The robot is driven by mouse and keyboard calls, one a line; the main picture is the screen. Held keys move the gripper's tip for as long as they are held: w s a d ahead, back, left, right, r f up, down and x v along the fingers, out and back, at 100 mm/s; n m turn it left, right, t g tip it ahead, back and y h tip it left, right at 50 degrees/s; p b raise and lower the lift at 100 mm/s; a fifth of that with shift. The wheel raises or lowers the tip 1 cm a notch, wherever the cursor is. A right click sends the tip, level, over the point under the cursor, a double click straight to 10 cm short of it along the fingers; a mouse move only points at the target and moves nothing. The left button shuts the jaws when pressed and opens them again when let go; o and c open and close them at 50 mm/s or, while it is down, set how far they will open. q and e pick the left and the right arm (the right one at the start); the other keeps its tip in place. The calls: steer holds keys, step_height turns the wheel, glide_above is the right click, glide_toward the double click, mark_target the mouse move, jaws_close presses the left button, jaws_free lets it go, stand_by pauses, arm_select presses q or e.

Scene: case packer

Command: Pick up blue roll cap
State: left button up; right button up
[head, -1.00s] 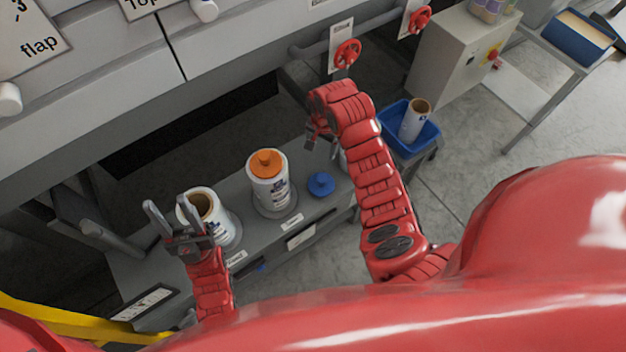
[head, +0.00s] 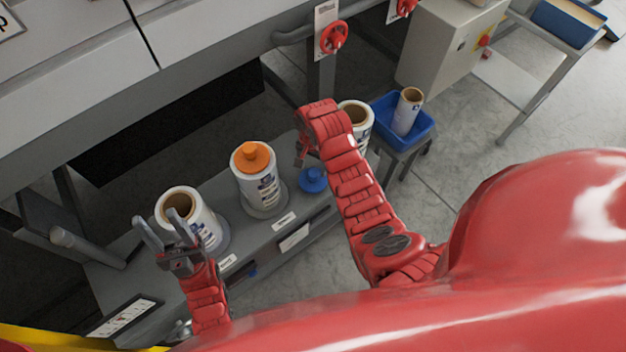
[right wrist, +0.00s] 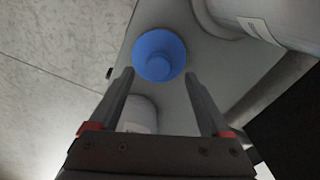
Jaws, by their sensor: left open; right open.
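The blue roll cap (head: 313,180) lies on the grey shelf, right of the roll with the orange cap. In the right wrist view the blue cap (right wrist: 159,54) shows whole, just beyond and between the open fingertips. My right gripper (head: 302,152) is open and empty, close to the cap and apart from it. In the right wrist view the right gripper (right wrist: 158,78) has its two fingers spread. My left gripper (head: 160,228) is open and empty, in front of the left uncapped roll (head: 203,212).
A roll with an orange cap (head: 255,178) stands in the middle of the grey shelf (head: 240,252). Another uncapped roll (head: 357,118) stands behind my right arm. A blue bin (head: 420,127) holds a roll. A red valve wheel (head: 334,38) is above.

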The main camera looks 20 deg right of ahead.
mark_target(313, 173)
steer(key=shift+s+d+f+p, duration=0.1)
steer(key=shift+f+p, duration=0.6)
steer(key=shift+f, duration=1.55)
jaws_close()
